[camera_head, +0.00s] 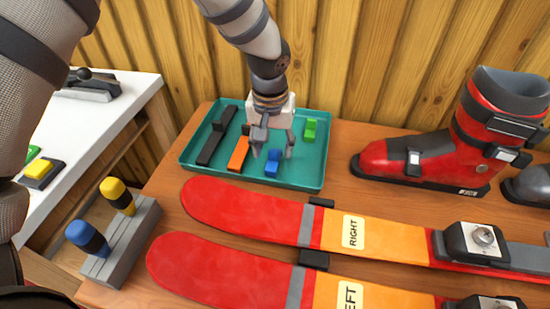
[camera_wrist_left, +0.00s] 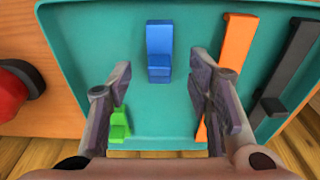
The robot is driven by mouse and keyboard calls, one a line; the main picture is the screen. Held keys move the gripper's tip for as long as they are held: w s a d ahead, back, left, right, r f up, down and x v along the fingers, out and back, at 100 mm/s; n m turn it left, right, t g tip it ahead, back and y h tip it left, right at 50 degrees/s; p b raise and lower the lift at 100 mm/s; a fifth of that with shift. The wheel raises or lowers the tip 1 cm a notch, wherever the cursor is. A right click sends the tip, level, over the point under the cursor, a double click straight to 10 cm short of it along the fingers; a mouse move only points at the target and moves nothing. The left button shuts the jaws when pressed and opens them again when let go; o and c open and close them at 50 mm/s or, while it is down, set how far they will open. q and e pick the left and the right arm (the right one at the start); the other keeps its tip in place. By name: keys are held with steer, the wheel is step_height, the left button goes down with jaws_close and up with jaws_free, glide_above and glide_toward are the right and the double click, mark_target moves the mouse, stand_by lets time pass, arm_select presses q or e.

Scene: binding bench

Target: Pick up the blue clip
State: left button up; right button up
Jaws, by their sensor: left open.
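The blue clip (camera_head: 272,162) lies in the teal tray (camera_head: 306,180), near its front middle. It also shows in the left wrist view (camera_wrist_left: 159,52), ahead of the fingertips and roughly centred between them. My left gripper (camera_head: 273,152) is open and empty above the tray, just behind and over the blue clip in the head view. Its two fingers show apart in the left wrist view (camera_wrist_left: 160,80). No contact with the clip is visible. My right gripper is not in view.
The tray also holds an orange clip (camera_head: 238,154), a green clip (camera_head: 310,129) and black pieces (camera_head: 211,147). Red skis (camera_head: 240,208) lie in front of the tray. A red boot (camera_head: 410,155) stands to the right. A grey holder with coloured handles (camera_head: 125,240) is at the left.

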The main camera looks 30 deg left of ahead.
mark_target(274, 158)
arm_select(q)
steer(key=shift+w+a+f, duration=0.1)
steer(key=shift+w+f, duration=0.1)
steer(key=shift+f, duration=1.05)
jaws_close()
steer(key=shift+r, duration=0.15)
